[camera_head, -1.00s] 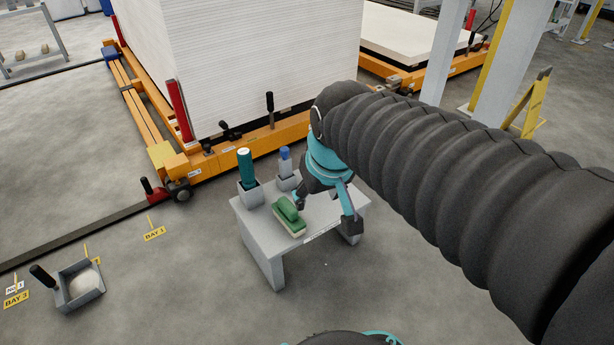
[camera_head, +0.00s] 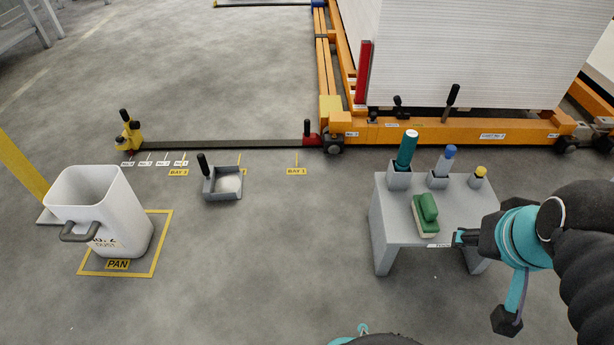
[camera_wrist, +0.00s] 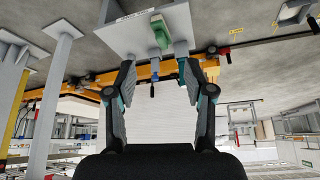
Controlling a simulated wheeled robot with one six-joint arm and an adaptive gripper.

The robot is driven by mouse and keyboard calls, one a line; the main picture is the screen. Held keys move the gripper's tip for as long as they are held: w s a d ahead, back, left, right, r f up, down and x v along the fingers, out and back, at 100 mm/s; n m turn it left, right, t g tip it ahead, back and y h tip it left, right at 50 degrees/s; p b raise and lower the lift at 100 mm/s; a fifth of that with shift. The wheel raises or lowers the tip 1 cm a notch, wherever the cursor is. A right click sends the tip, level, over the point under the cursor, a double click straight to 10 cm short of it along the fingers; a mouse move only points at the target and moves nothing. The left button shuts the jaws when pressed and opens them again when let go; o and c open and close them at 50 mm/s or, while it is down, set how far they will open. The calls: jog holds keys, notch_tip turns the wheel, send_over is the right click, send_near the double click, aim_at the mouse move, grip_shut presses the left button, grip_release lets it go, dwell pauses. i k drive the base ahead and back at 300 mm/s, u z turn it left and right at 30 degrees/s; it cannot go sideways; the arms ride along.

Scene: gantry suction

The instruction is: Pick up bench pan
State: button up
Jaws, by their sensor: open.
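A grey pan (camera_head: 209,192) with an upright black handle lies on the floor left of centre in the head view, with a pale heap inside. My gripper (camera_head: 484,278) is open and empty at the bench's right front corner in the head view, well away from the pan. I cannot make out the pan there.
An orange gantry frame (camera_head: 430,132) with a white stack (camera_head: 455,60) blocks the back right. Holders with bottles (camera_head: 405,150) line the bench's rear. Floor around the pan is clear.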

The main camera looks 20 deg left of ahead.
aim_at(221, 182)
jog(key=u, duration=1.6)
